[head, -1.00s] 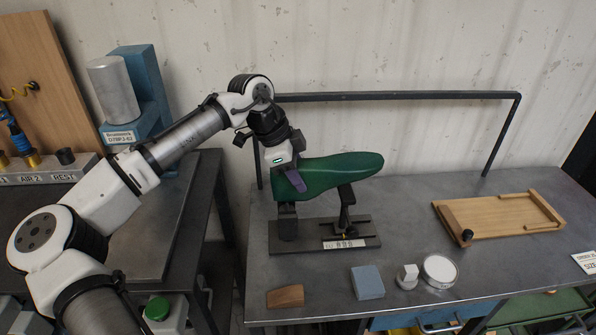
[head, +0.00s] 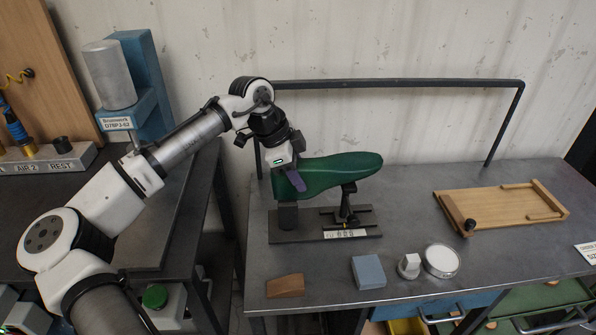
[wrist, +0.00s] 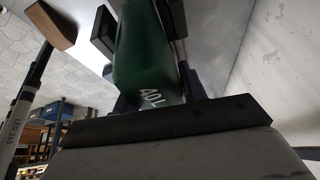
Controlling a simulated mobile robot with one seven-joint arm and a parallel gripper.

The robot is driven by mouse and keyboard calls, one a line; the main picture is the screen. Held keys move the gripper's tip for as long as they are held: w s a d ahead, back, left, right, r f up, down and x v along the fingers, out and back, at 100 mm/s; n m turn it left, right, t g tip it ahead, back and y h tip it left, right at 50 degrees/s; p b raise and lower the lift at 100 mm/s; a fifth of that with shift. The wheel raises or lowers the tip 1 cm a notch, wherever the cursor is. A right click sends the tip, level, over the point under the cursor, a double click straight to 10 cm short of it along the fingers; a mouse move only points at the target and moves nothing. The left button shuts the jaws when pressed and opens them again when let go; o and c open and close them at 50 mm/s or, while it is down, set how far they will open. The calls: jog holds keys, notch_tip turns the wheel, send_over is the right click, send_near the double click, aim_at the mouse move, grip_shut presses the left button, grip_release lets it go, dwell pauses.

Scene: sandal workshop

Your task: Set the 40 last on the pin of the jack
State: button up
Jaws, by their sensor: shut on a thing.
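The green last (head: 335,172) lies level over the jack, heel at the left and toe at the right. In the wrist view the last (wrist: 145,60) bears the mark "40 L". My gripper (head: 290,180) is shut on its heel end. The jack (head: 372,230) is a dark base on the bench with a block post (head: 288,215) under the heel and a toe support (head: 347,205) under the forepart. The pin is hidden, and I cannot tell whether the last rests on the post or hangs just above it.
A wooden wedge (head: 285,286), a blue block (head: 368,272), a small white-topped piece (head: 409,265) and a round white dish (head: 440,261) lie along the bench front. A wooden tray (head: 500,211) lies at the right. A dark rail (head: 400,84) runs behind the jack.

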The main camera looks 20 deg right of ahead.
jog(key=o, duration=1.2)
jog(key=shift+c, duration=0.2)
jog(key=shift+f, duration=0.1)
